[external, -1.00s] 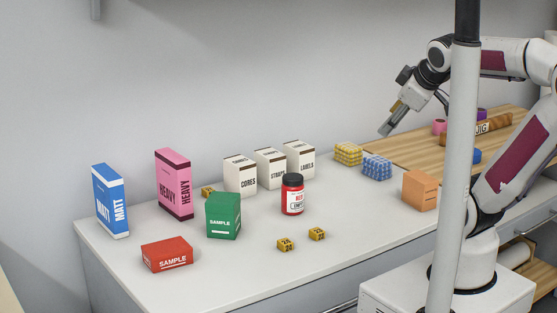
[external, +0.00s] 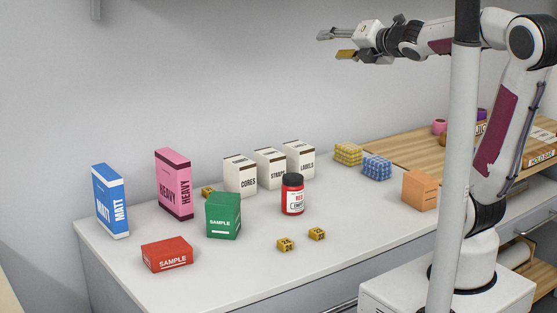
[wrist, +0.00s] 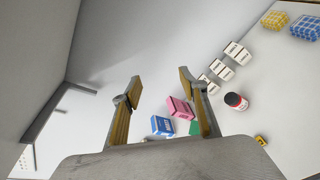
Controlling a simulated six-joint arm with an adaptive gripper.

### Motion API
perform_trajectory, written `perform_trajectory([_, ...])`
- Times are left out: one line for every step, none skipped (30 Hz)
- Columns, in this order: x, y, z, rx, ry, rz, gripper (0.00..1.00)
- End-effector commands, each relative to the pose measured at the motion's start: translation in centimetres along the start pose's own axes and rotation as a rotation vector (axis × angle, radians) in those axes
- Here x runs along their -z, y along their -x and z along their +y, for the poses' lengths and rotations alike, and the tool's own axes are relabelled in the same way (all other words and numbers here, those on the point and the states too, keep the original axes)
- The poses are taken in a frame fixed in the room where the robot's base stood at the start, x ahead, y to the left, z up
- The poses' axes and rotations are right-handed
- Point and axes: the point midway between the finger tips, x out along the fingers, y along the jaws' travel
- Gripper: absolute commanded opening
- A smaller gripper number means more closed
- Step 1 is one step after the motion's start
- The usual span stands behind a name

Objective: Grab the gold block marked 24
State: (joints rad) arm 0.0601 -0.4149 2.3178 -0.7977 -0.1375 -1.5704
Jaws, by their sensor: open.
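Three small gold blocks are on the white worktop. One gold block (external: 285,245) sits at the front, and a second gold block (external: 317,234) is just to its right and behind. A third gold block (external: 208,191) is partly hidden behind the green box. They bear dark marks; the front one may read 24, but the print is too small to be sure. My gripper (external: 333,45) is open and empty, high above the worktop and pointing left. In the wrist view, my gripper (wrist: 160,80) has its fingers apart, and one gold block (wrist: 261,140) shows at lower right.
A green box (external: 223,216), a red box (external: 167,254) and a red jar (external: 292,195) stand around the blocks. Pink, blue and white cartons stand behind and left. Yellow and blue checked blocks and an orange box (external: 420,190) are right. A grey post (external: 455,160) crosses the view.

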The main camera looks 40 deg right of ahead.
Motion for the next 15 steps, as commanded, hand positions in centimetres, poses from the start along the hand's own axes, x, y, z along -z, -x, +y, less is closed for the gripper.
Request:
perform_trajectory([0.2, -0.9, 0.4, -0.024, 0.082, 0.014, 0.43])
perform_trajectory([0.4, -1.4, 0.8, -0.042, 0.136, 0.021, 0.43])
perform_trajectory([0.7, -2.1, 1.3, -0.068, 0.209, 0.032, 0.43])
perform_trajectory([1.0, -2.6, 1.6, -0.086, 0.262, 0.042, 0.43])
perform_trajectory([1.3, -3.1, 1.8, -0.105, 0.315, 0.051, 0.43])
perform_trajectory([1.8, -3.8, 2.2, -0.132, 0.385, 0.063, 0.43])
perform_trajectory([2.1, -4.2, 2.4, -0.151, 0.435, 0.072, 0.43])
perform_trajectory([2.5, -4.7, 2.6, -0.171, 0.484, 0.082, 0.43])
perform_trajectory([3.0, -5.3, 2.7, -0.196, 0.546, 0.095, 0.43])
perform_trajectory([3.5, -5.7, 2.9, -0.216, 0.591, 0.104, 0.43])
perform_trajectory([3.9, -6.2, 2.9, -0.236, 0.635, 0.115, 0.43])
perform_trajectory([4.5, -6.7, 3.0, -0.263, 0.691, 0.128, 0.43])
perform_trajectory([5.1, -7.1, 3.0, -0.282, 0.731, 0.139, 0.43])
perform_trajectory([5.6, -7.5, 3.0, -0.302, 0.769, 0.149, 0.43])
perform_trajectory([6.2, -7.9, 2.9, -0.329, 0.819, 0.162, 0.43])
